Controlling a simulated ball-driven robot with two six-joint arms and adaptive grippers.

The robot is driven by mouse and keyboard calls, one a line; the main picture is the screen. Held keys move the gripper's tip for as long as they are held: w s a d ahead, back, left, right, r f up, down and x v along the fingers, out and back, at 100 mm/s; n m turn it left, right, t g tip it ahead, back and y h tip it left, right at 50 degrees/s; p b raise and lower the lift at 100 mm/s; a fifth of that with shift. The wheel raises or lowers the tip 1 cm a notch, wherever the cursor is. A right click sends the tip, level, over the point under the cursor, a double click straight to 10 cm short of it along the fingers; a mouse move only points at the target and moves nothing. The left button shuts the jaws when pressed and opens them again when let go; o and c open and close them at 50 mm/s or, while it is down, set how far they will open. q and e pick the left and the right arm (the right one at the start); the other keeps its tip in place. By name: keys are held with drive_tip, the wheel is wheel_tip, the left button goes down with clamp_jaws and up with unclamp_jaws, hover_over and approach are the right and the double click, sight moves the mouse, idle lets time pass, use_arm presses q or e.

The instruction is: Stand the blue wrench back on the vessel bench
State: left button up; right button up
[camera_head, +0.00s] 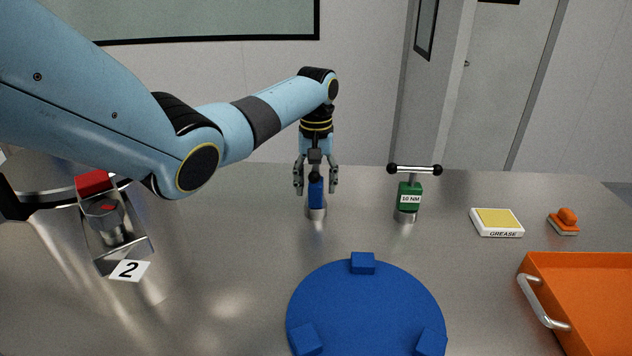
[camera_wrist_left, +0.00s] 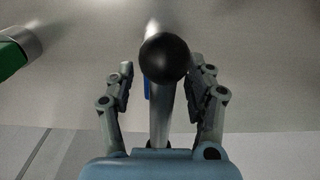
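The blue wrench (camera_head: 316,195) stands upright on the steel bench (camera_head: 225,250), its metal socket end down. My left gripper (camera_head: 316,182) is above it, pointing down, with one finger on each side of the wrench's top. In the left wrist view, the black ball end of the wrench's bar (camera_wrist_left: 164,58) lies between the spread fingers, with gaps on both sides. The left gripper is open and appears not to touch the wrench. A sliver of the blue body shows beside the bar; the rest is hidden. My right gripper is in neither view.
A green wrench (camera_head: 409,197) marked 10 NM stands to the right. Beyond are a grease box (camera_head: 496,222) and an orange-knobbed item (camera_head: 566,220). A blue round plate (camera_head: 365,315) lies in front, an orange tray (camera_head: 590,300) at right, and a stand marked 2 (camera_head: 128,270) at left.

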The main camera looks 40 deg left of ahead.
use_arm(q)
wheel_tip(320, 180, up, 12)
drive_tip(key=shift+r+p, duration=0.15)
drive_tip(key=shift+p, duration=0.25)
idle(0.7)
